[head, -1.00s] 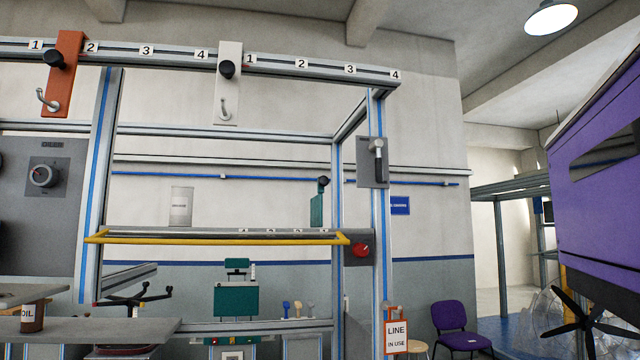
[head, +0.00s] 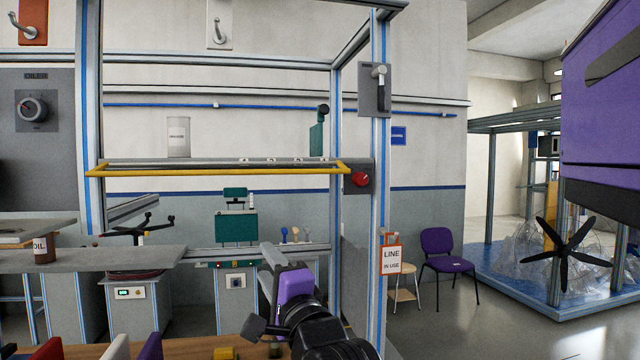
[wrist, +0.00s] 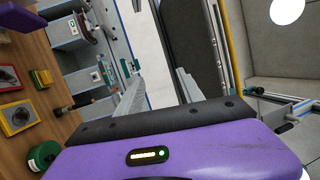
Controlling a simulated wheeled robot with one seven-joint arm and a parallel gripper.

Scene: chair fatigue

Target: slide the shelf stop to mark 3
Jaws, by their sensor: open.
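The shelf stop (head: 317,134), a teal plate with a black knob, stands upright near the right end of the shelf (head: 215,164), which has a yellow front rail. Small white number marks (head: 270,160) run along the shelf, too small to read; the stop is right of most of them. My gripper (head: 268,252) is below the shelf in the head view, apart from the stop. In the wrist view my gripper (wrist: 160,90) has two grey fingers spread with nothing between them. I cannot make out the stop for sure in the wrist view.
A white can (head: 179,137) appears behind the shelf's left part. A grey box with a red knob (head: 360,179) is at the shelf's right end, beside the frame post (head: 378,230). A wooden bench (head: 200,348) with coloured items lies below.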

